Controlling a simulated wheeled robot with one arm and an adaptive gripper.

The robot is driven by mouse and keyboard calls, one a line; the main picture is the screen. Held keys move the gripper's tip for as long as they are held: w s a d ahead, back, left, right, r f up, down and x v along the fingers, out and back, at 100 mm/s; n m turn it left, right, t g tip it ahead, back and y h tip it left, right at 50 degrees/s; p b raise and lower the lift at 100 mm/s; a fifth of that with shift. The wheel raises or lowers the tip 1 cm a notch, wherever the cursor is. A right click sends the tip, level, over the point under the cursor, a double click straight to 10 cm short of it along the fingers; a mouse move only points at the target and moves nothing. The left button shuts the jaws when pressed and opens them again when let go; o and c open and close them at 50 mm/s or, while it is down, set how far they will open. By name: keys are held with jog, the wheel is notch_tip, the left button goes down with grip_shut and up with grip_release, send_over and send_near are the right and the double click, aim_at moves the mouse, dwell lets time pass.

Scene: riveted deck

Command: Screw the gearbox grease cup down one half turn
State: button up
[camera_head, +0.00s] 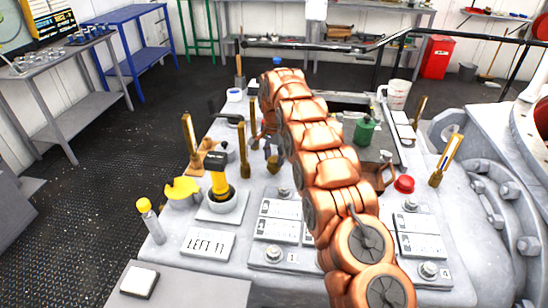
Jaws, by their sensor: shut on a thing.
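My copper arm reaches from the lower right up over the grey gearbox deck (170,262) and bends down at its far end. My gripper (270,143) is small in the head view, left of the arm, and partly hidden by it. It points down and appears shut on a small brass piece (273,164), which looks like the grease cup. The contact between the fingers and the cup is too small to see clearly. The cup's thread and seat cannot be made out.
Several upright brass posts (190,138) stand near the gripper and at the right. A yellow-handled tool stands in a grey bowl (229,207). A yellow-capped bottle (151,224), green can (364,132) and red cap (404,184) stand around. Numbered plates (270,254) lie in front.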

aim_at(274, 159)
jog(key=shift+w+r, duration=0.1)
jog(key=shift+r, duration=0.2)
jog(key=o, duration=0.9)
jog(key=shift+c, duration=0.2)
jog(key=shift+o, duration=1.4)
jog(key=shift+f, duration=0.15)
jog(key=shift+r, duration=3.75)
